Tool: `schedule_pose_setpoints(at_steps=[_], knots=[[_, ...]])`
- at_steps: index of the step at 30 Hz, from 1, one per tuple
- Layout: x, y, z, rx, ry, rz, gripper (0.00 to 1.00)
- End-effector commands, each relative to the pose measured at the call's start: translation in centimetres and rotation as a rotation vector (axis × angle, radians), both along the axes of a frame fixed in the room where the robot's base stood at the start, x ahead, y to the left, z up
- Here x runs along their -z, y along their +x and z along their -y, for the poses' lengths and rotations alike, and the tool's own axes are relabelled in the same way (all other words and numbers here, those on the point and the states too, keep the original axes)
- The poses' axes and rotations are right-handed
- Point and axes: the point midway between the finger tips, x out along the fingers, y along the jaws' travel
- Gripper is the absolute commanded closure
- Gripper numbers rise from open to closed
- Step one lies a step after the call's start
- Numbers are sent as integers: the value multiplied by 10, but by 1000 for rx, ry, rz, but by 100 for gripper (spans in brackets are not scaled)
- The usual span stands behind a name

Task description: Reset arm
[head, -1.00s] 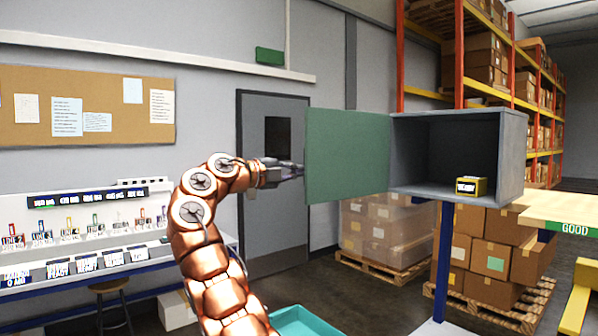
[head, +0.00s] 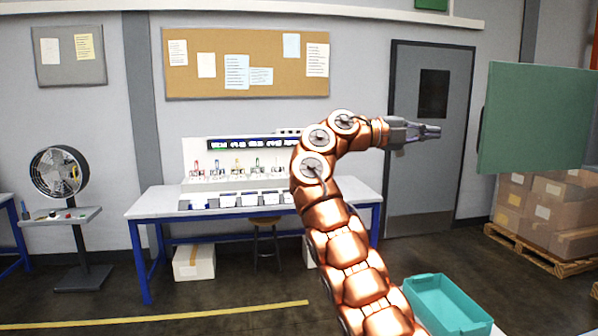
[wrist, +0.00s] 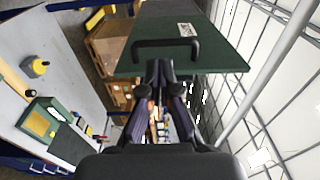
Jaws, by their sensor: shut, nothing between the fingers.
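My copper arm rises through the middle of the head view and bends right. My gripper (head: 436,131) is at its end, level, shut and empty, in front of the grey door. A green cabinet door panel (head: 538,118) stands to the right of the gripper, with a gap between them in the head view. In the wrist view the green panel (wrist: 222,47) shows with its dark handle (wrist: 165,46) just beyond the gripper's fingertips (wrist: 158,66). I cannot tell from the wrist view how far apart they are. The cabinet itself is out of the head view.
A workbench (head: 150,205) with a pen display stands at the wall on the left. A teal bin (head: 448,302) is at the lower right, and boxes on a pallet (head: 545,245) are behind it. A fan (head: 58,172) stands far left. Floor at left is mostly clear.

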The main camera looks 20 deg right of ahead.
Motion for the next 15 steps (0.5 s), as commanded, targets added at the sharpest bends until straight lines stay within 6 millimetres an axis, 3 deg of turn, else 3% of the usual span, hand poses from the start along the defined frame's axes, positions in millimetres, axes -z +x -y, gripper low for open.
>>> schedule_pose_setpoints(at_steps=[7, 15], knots=[[-3, 7, -5, -19, 19, -107, 100], [-3, 23, -19, -98, 120, -518, 100]])
